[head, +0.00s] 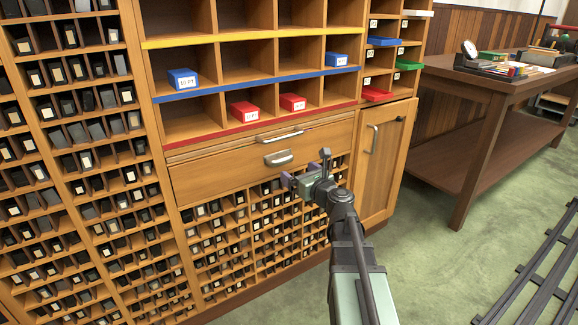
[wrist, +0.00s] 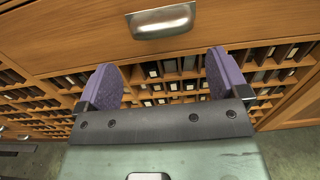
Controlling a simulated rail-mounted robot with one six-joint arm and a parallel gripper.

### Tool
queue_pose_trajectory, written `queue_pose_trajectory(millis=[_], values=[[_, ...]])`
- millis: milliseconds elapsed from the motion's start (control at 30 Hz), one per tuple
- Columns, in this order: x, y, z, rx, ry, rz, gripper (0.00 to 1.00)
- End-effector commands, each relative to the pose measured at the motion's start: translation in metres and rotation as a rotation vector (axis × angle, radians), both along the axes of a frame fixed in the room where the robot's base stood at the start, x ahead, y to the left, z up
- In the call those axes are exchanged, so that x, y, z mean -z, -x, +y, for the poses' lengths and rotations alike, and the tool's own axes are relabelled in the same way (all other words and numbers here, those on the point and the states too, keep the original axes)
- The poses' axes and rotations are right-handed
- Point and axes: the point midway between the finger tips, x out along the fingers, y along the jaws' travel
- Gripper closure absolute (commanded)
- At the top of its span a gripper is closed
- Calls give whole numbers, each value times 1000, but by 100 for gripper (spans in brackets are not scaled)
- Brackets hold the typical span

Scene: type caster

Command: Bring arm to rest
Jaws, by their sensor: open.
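My gripper (head: 300,181) is in front of the wooden cabinet, just below and to the right of the drawer's metal handle (head: 279,159). In the wrist view my gripper (wrist: 162,80) shows two purple finger pads spread wide apart with nothing between them. The drawer handle (wrist: 161,21) is ahead of the fingers at the top of that view, apart from them. My arm reaches up from the lower right of the head view.
Shelves above the drawer hold blue boxes (head: 183,79) and red boxes (head: 244,111). Small pigeonholes with dark blocks fill the left and lower cabinet. A wooden table (head: 478,84) stands at right. Dark rails (head: 540,262) lie on the green floor, which is otherwise largely clear.

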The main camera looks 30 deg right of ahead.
Motion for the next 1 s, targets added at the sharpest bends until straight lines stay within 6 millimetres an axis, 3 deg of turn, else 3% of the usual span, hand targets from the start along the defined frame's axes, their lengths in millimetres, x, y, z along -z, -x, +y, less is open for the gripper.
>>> queue_pose_trajectory(millis=[100,200,667,767,867,1000], values=[[0,22,-2,1,0,0,7],[0,28,-3,0,0,0,7],[0,28,-3,-3,32,-4,7],[5,30,8,-69,231,-7,7],[35,45,34,-270,704,37,7],[89,88,95,-810,1417,62,7]])
